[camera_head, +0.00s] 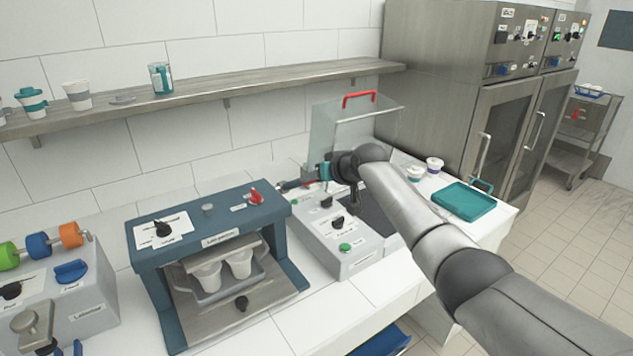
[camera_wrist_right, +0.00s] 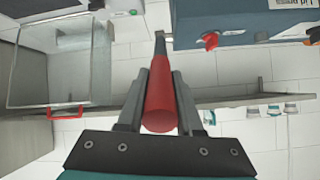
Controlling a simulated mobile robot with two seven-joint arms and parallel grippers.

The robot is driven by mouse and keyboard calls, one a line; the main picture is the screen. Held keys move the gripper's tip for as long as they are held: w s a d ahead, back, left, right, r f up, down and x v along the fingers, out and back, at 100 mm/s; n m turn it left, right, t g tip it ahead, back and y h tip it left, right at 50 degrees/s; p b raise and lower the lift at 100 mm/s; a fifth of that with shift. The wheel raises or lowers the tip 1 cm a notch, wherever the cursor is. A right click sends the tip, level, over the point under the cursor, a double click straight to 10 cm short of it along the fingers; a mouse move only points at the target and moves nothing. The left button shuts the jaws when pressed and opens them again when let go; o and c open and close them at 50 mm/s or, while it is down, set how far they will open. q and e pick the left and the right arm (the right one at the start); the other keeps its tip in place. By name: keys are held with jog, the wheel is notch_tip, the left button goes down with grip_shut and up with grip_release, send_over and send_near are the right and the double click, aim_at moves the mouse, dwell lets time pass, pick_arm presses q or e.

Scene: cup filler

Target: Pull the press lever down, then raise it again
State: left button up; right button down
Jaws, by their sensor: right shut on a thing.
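The blue press (camera_head: 222,222) stands on the counter left of centre in the head view, and its corner shows at the top right of the wrist view (camera_wrist_right: 240,22). The press lever has a red grip (camera_wrist_right: 160,98) and a thin metal rod that meets the press's edge. My right gripper (camera_head: 301,183) is beside the press's upper right corner. In the wrist view its fingers (camera_wrist_right: 160,88) are shut on the red grip, one on each side. In the head view the lever is mostly hidden by the gripper, so its exact angle is unclear. My left gripper is out of view.
Two white cups (camera_head: 238,263) sit in the press's opening. A grey machine with a green button (camera_head: 345,247) and a clear guard (camera_head: 325,128) with a red handle (camera_head: 359,97) stands under my right arm. A shelf (camera_head: 215,92) runs along the wall. A teal tray (camera_head: 463,200) lies right.

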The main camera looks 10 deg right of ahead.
jog(key=shift+w+r, duration=0.15)
jog(key=shift+r, duration=0.2)
jog(key=c, duration=0.6)
grip_release()
jog(key=shift+a+f, duration=0.1)
jog(key=shift+p+v, duration=0.4)
jog(key=shift+v, duration=1)
jog(key=v, duration=1.2)
jog(key=shift+r+b, duration=0.25)
jog(key=shift+b, duration=0.1)
